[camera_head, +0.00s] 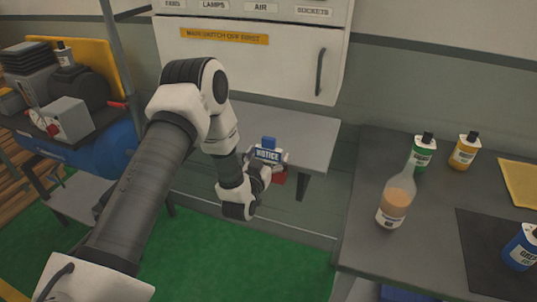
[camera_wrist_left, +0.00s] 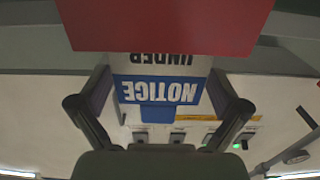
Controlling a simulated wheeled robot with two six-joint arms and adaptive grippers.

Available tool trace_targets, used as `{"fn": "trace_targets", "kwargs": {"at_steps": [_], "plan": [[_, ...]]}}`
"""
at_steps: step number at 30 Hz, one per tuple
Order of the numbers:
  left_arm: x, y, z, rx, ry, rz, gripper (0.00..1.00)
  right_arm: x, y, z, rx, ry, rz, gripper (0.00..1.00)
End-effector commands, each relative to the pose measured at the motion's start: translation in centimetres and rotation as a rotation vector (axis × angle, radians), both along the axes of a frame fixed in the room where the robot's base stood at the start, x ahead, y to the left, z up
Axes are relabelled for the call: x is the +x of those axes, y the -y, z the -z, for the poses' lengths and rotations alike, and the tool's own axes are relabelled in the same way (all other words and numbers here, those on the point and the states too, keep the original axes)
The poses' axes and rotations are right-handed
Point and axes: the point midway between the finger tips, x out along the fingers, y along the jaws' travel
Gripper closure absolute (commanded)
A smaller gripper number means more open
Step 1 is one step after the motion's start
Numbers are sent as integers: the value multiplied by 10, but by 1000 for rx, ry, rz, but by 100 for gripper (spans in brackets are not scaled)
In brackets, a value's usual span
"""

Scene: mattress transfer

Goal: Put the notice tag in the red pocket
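The notice tag (camera_head: 267,155) is a white and blue plate with a blue tab on top. In the left wrist view the tag (camera_wrist_left: 158,89) shows upside down between my finger pads, which meet its side edges. My left gripper (camera_head: 264,171) is shut on it at the shelf's front edge. The red pocket (camera_head: 279,179) shows partly below the tag, behind the gripper. In the left wrist view the pocket (camera_wrist_left: 165,25) covers the tag's lower end; I cannot tell whether that end is inside or behind it. My right gripper is not in view.
A grey shelf (camera_head: 305,135) lies under a white cabinet (camera_head: 290,55) with a dark handle. At right, a dark table (camera_head: 360,185) carries a clear bottle (camera_head: 394,200), green (camera_head: 422,152) and yellow (camera_head: 465,151) bottles and a blue bottle (camera_head: 522,247). Equipment (camera_head: 75,110) stands at left.

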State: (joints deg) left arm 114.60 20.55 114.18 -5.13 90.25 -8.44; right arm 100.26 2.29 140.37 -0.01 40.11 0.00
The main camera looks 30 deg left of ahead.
Motion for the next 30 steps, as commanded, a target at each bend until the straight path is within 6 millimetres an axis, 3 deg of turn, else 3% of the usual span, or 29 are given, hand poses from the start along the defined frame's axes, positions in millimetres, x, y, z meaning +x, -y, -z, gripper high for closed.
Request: {"fn": "trace_targets", "kwargs": {"at_steps": [8,11,21,26,28,30], "plan": [[0,0,-5,0,0,0,0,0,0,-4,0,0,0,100],[-10,2,-2,0,-2,0,0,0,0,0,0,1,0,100],[-92,22,-1,-3,-3,-1,0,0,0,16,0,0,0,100],[-114,28,-1,-2,-7,2,0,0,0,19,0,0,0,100],[-118,35,10,-10,-54,19,0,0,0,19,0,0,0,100],[-124,50,43,-35,-187,61,0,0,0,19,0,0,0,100]]}}
